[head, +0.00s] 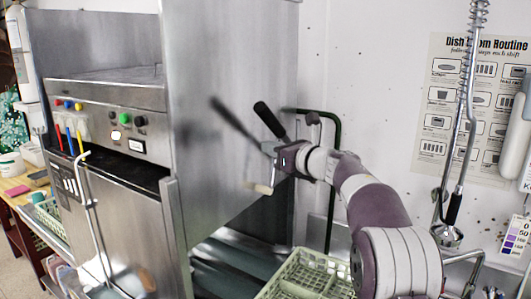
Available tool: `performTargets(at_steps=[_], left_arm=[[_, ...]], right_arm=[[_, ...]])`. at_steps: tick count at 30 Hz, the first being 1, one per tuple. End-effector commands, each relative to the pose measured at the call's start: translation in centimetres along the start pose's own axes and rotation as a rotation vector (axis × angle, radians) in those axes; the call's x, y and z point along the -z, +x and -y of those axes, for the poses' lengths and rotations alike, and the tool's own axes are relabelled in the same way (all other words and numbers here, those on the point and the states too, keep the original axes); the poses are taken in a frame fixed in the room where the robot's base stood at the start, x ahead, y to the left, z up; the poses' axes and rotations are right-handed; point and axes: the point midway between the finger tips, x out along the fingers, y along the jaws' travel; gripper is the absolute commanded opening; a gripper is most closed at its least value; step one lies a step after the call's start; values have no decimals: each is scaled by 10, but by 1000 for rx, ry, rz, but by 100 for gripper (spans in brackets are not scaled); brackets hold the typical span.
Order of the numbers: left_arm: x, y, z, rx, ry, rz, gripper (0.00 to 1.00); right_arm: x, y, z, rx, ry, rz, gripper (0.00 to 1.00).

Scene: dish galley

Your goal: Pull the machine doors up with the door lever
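The tall stainless steel machine (215,170) fills the left and middle of the head view. A lever with a black grip (269,119) sticks up and left beside the machine's right side; a dark reflection or shadow of it shows on the steel. My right gripper (268,167) is at the lower end of this black grip, close to the machine's side. The gripper's wrist hides where the lever continues, and I cannot tell whether the fingers close on it. A short pale piece shows just below the gripper. My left gripper is not in view.
A pale green rack (310,275) lies below my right arm. A dark green bar (334,180) stands behind the gripper. A spray hose and tap (462,150) hang at the right before a wall poster (430,110). A thin metal bar (95,225) runs down the machine's front.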

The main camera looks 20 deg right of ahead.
Motion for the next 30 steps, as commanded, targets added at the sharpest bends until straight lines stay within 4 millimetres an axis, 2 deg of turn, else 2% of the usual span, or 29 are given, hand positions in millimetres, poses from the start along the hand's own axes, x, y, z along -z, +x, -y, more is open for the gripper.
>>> performTargets(at_steps=[1, 3, 13, 17, 30], left_arm=[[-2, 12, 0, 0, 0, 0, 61], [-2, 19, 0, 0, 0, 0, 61], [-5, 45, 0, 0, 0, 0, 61], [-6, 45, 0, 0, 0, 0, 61], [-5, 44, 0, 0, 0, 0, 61]], right_arm=[[6, -9, 0, 2, -1, 2, 0], [6, -20, 0, 2, -1, 2, 0], [4, -70, 0, 1, 0, 1, 0], [2, -76, 0, 0, 1, -1, 0], [1, -76, 0, -1, 1, -1, 0]])
